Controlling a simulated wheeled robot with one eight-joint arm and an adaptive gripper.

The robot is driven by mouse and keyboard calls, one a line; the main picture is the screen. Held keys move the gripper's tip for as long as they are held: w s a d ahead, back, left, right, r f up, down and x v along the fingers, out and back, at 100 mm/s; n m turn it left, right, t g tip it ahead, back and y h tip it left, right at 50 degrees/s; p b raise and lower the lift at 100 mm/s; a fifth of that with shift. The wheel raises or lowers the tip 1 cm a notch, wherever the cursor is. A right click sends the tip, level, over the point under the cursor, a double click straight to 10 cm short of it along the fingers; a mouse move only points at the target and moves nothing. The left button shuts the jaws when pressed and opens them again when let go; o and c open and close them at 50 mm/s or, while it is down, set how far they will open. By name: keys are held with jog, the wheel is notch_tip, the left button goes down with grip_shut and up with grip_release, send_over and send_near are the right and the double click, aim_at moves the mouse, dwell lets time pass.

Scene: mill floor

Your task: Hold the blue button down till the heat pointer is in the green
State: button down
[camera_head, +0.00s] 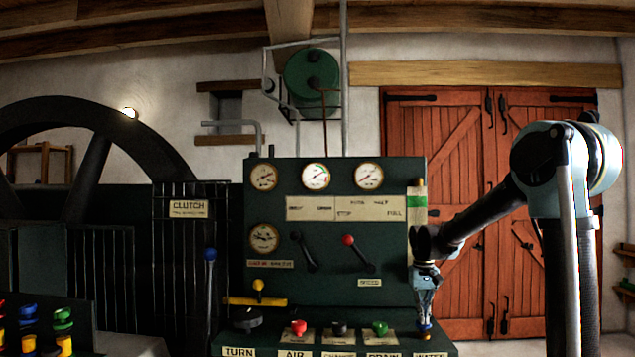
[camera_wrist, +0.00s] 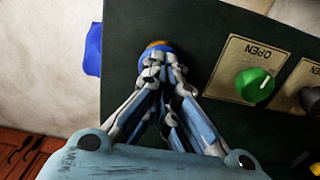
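The blue button (camera_wrist: 158,48), with a brass-coloured middle, sits near the edge of the dark green panel in the wrist view. In the head view it is small at the panel's bottom right, above the WATER label (camera_head: 430,355). My gripper (camera_wrist: 162,70) has its fingertips drawn together at the button and partly covers it; I cannot tell whether the button is pressed in. My gripper (camera_head: 426,318) points down in the head view. The upper middle gauge (camera_head: 316,177) shows a green arc; gauge names and exact pointer readings are too small to read.
A green knob (camera_wrist: 255,86) sits beside the button, and shows in the head view above the DRAIN label (camera_head: 384,355). A red knob (camera_head: 299,328) is further left. A red-tipped lever (camera_head: 358,253) stands above. Red doors (camera_head: 465,140) are behind my arm.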

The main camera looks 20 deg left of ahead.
jog(key=shift+r, duration=2.4)
jog(key=s+d+f+m+t, duration=0.1)
jog(key=s+d+f+m, duration=0.15)
jog(key=s+d, duration=1.35)
jog(key=s+d+f, duration=0.3)
jog(key=s+f, duration=0.4)
jog(key=s, duration=0.1)
jog(key=s+d+f+t, duration=0.1)
jog(key=s+d+f, duration=0.1)
jog(key=s+f, duration=0.4)
jog(key=shift+s+d+f, duration=0.35)
jog(key=shift+s+d, duration=0.05)
jog(key=shift+s, duration=0.5)
jog(key=shift+m, duration=0.25)
